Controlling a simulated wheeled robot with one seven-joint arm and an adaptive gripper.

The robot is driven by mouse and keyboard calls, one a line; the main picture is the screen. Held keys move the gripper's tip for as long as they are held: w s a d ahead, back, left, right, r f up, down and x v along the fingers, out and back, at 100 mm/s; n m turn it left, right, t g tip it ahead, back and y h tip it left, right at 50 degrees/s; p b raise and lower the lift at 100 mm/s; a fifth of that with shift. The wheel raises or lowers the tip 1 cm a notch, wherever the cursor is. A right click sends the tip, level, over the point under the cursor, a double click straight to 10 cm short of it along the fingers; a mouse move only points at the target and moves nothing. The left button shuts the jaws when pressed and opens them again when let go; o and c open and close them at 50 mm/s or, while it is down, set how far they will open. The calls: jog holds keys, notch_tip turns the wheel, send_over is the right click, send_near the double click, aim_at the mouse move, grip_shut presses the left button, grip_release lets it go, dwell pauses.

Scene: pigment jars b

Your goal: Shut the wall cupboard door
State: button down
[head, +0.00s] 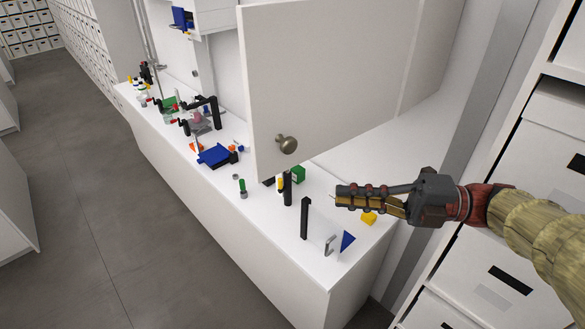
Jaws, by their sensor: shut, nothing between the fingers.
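The wall cupboard door (325,80) is a large white panel standing open, swung out over the counter. A round brass knob (287,145) sits near its lower left corner. The white cupboard body (430,55) shows behind and to the right of the door; its inside is mostly hidden. My gripper (340,196) is shut and empty. It points left, below and to the right of the knob, apart from the door and above the counter's right end.
The white counter (330,270) runs away to the far left. On it stand black posts (305,218), a yellow block (369,218), a blue wedge (347,241), a green block (298,174) and a blue tray-like object (216,155). Shelves with white boxes (530,170) rise at right. Grey floor (90,200) is clear.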

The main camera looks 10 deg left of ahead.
jog(key=w+a+p, duration=0.3)
jog(key=a+p, duration=0.1)
jog(key=a, duration=0.8)
jog(key=shift+a, duration=0.4)
jog(key=shift+w, duration=0.1)
